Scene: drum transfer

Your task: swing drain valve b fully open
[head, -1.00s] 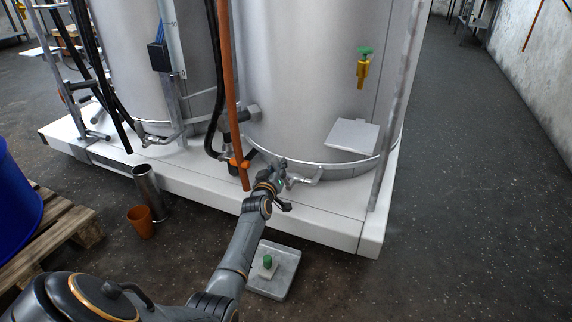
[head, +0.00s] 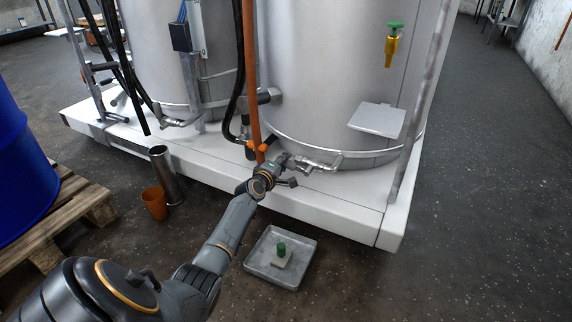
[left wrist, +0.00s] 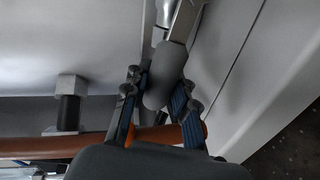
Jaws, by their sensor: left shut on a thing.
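The drain valve (head: 318,165) is a silver metal fitting low on the front of the right tank (head: 325,80). I see no label on it. My left gripper (head: 284,161) is at the left end of this valve, reaching in from the front. In the left wrist view, the gripper (left wrist: 160,95) is shut on the valve's grey rounded handle (left wrist: 168,65), with one finger on each side. The metal valve body (left wrist: 182,20) shows beyond the handle. The handle's exact angle is hard to tell in the head view. My right gripper is not in view.
An orange pipe (head: 249,70) and a black hose (head: 238,95) run close left of the gripper. The white plinth (head: 345,210) has its edge under the arm. A grey tray (head: 262,272) lies on the floor. A blue drum (head: 20,165) stands on a pallet (head: 85,205). The right floor is clear.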

